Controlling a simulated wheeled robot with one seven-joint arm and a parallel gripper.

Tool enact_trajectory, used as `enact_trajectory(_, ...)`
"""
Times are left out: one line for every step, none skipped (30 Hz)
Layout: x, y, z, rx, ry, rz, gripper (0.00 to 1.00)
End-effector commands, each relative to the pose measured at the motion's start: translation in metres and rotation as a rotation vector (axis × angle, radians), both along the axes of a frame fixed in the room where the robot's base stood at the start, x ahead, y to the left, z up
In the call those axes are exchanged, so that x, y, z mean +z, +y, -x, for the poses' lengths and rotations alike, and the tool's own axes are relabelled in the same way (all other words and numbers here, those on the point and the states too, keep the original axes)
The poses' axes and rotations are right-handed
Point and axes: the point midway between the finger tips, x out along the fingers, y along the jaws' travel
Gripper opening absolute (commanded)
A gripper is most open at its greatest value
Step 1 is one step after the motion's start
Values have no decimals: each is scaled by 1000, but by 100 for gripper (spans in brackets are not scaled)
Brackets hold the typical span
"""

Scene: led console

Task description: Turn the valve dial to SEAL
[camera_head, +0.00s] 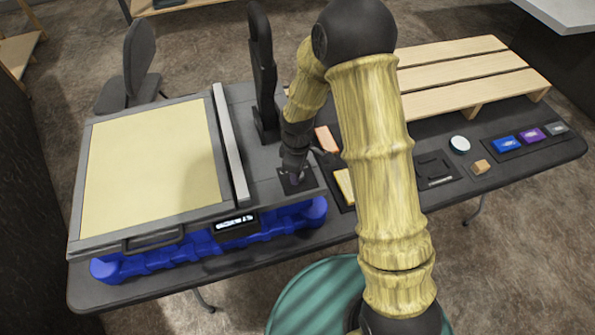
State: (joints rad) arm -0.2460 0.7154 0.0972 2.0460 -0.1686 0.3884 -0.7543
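The console is a grey-framed machine with a cream top (150,165) on a blue base (280,222), at the left of the table. A small dark square plate (309,183) sits at its right front corner. My gripper (294,172) points down over this plate, at or very near its surface. A small purplish part shows at the fingertips; it may be the valve dial, but it is mostly hidden. I cannot tell whether the fingers are shut on it. No SEAL mark is readable. A small lit display (236,223) is on the console front, its text unclear.
A black upright lever (263,70) stands behind my gripper. My arm hides part of the table middle.

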Motion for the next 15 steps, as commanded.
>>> enact_trajectory(0,1,-1,-31,-5,-1,13)
enact_trajectory(0,1,-1,-50,-5,-1,13)
enact_trajectory(0,1,-1,-72,-5,-1,13)
enact_trajectory(0,1,-1,-88,-5,-1,13)
enact_trajectory(1,1,-1,-103,-5,-1,13)
enact_trajectory(1,1,-1,-120,-5,-2,13)
enact_trajectory(1,1,-1,-132,-5,-2,13)
enact_trajectory(1,1,-1,-141,-5,-2,13)
enact_trajectory(1,1,-1,-152,-5,-2,13)
enact_trajectory(1,1,-1,-159,-5,-2,13)
enact_trajectory(1,1,-1,-165,-5,-2,13)
enact_trajectory(1,1,-2,-171,-5,-2,13)
enact_trajectory(1,1,-2,-175,-5,-2,13)
enact_trajectory(1,1,-2,-177,-5,-2,13)
enact_trajectory(1,1,-2,-179,-5,-2,13)
